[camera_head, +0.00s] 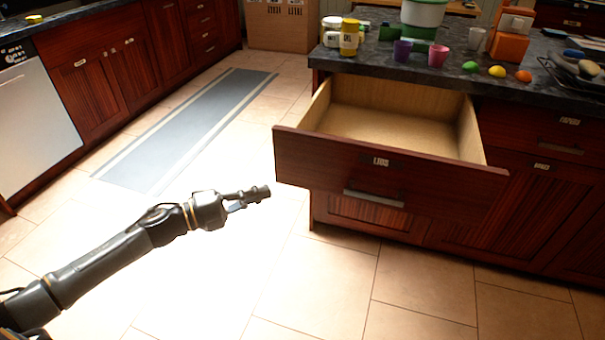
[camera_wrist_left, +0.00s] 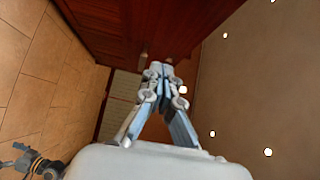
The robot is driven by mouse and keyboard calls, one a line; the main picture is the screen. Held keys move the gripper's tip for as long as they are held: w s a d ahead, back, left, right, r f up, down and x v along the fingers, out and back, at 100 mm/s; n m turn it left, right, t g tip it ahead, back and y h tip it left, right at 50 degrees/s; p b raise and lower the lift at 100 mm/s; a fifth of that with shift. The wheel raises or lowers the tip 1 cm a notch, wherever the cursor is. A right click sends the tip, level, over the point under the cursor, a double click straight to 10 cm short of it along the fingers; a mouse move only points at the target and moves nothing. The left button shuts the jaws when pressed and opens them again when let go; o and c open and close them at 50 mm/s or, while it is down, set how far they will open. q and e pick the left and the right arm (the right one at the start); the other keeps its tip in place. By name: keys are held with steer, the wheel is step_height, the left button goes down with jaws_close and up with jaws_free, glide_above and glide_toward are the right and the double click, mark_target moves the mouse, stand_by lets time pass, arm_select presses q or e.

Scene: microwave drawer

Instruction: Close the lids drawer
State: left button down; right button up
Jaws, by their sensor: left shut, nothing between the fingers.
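The lids drawer (camera_head: 330,165) is pulled far out of the dark red island cabinet in the head view. Its front bears a label reading LIDS and a metal bar handle (camera_head: 374,198). The drawer's inside (camera_head: 390,127) looks empty. My left gripper (camera_head: 262,192) is shut and empty. In the head view it appears just left of the drawer front's left end; I cannot tell if it touches. The shut fingers also show in the left wrist view (camera_wrist_left: 160,72), with dark red wood (camera_wrist_left: 140,25) beyond them. My right gripper is not in view.
A grey runner (camera_head: 190,125) lies on the tiled floor. The floor before the drawer is clear.

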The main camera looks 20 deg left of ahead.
mark_target(315, 166)
arm_select(q)
steer(key=x, duration=0.3)
steer(key=w+a+x, duration=0.1)
steer(key=x, duration=0.7)
steer(key=shift+w+a, duration=0.15)
steer(key=shift+w, duration=0.6)
steer(key=shift+w, duration=0.15)
